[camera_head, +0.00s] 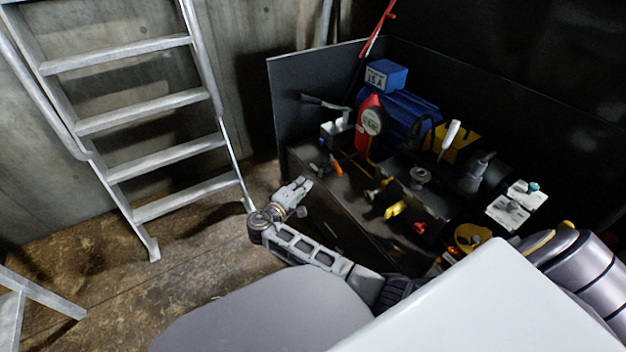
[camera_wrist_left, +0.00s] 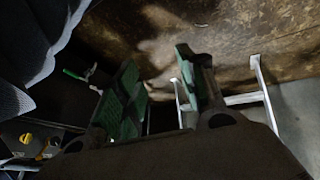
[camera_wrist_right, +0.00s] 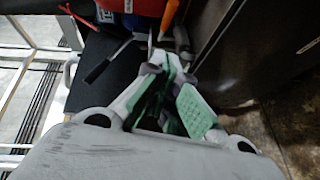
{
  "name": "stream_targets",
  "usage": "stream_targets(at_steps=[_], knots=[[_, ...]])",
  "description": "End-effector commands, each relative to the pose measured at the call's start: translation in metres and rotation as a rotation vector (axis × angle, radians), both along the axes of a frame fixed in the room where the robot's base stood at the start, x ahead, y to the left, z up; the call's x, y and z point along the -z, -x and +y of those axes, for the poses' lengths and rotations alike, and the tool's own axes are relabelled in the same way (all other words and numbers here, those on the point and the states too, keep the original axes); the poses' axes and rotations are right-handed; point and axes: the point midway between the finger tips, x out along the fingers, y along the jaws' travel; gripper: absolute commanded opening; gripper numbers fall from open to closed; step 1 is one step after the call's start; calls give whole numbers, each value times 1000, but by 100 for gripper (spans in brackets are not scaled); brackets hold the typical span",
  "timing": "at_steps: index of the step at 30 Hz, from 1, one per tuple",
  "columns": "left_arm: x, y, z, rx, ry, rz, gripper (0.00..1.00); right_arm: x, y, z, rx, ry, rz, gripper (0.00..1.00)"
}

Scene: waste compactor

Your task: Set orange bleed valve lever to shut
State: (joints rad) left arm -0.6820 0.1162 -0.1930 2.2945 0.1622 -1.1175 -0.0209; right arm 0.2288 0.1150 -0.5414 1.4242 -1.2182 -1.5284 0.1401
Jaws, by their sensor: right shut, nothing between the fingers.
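The orange lever (camera_head: 336,166) is small and sits on the front left of the dark machine, below the red housing. In the right wrist view an orange strip (camera_wrist_right: 169,18), which looks like this lever, shows beyond the fingertips. My right gripper (camera_head: 305,184) is at the machine's front left edge, a little left of and below the lever in the head view. It is shut and empty, and I see no contact with the lever. My left gripper (camera_wrist_left: 160,72) is open and empty over the floor, and shows only in its own wrist view.
A black-handled lever (camera_head: 325,102), a red housing (camera_head: 369,120), a blue motor (camera_head: 405,112) and a yellow handle (camera_head: 396,209) crowd the machine. A dark side panel (camera_head: 305,90) bounds it. A metal ladder (camera_head: 150,127) stands left. Floor between is clear.

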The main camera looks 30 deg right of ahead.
Motion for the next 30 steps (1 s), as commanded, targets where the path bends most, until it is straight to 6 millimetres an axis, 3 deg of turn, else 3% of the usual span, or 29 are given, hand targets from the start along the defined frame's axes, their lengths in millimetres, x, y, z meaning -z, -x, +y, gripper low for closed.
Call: stream_targets(at_steps=[8,24,30], knots=[[14,-2,-3,-9,24,-20,40,5,-13,-21,1,2,-1,0],[64,-1,-12,-49,94,-84,40,14,-50,-82,2,2,-1,0],[69,-2,-13,-49,104,-95,40,19,-44,-102,0,2,1,0]])
